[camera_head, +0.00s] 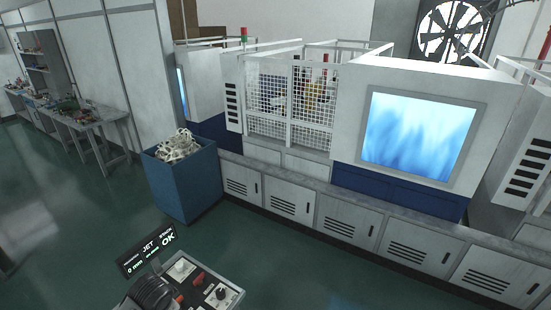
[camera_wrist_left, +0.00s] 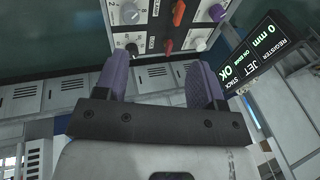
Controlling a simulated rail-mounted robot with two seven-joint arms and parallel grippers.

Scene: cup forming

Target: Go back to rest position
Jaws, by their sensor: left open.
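My left gripper (camera_wrist_left: 160,82) shows in the left wrist view with its two purple fingers spread apart and nothing between them. A control panel (camera_wrist_left: 155,25) with knobs and switches lies beyond the fingertips, and I see no contact with it. The panel also shows at the bottom of the head view (camera_head: 206,292). A black display (camera_head: 148,250) reading JET, STACK, OK and 0 mm stands beside it; it is on the right in the left wrist view (camera_wrist_left: 262,50). My right gripper is in neither view.
A blue bin (camera_head: 182,185) full of pale pieces stands on the green floor. A long row of grey cabinets (camera_head: 345,222) carries a caged machine (camera_head: 290,105) and a bright blue screen (camera_head: 420,135). A workbench (camera_head: 85,120) is at far left. Floor (camera_head: 60,230) at left is clear.

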